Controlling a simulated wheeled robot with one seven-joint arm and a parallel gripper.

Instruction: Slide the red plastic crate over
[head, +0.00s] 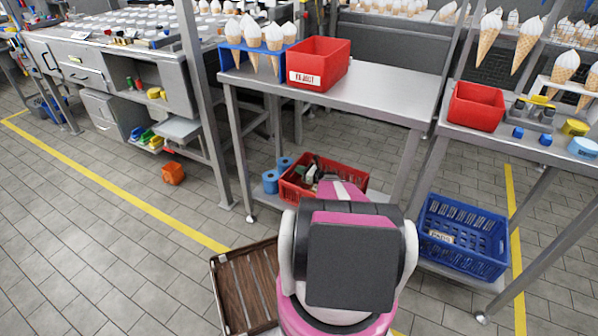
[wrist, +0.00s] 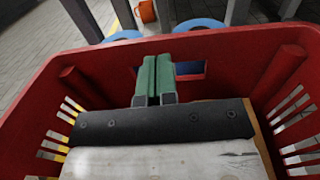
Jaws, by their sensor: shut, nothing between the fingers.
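The red plastic crate (head: 350,183) sits on the low shelf under the middle metal table, partly hidden behind my pink and grey arm. It holds dark and light items. In the wrist view the crate's red walls (wrist: 222,47) rise on both sides and at the far end, with slots in the sides. My gripper (wrist: 155,60) shows there as two green fingers pressed together, with nothing between them. The fingers lie inside the crate's outline, in front of its far wall. I cannot tell whether they touch it. My gripper is hidden in the head view.
Blue rolls (head: 271,181) stand left of the crate. A blue crate (head: 463,235) is on the right. A brown slatted crate (head: 248,285) is on the floor at front left. A labelled red bin (head: 318,62) is on the tabletop. Table legs (head: 240,150) flank the shelf.

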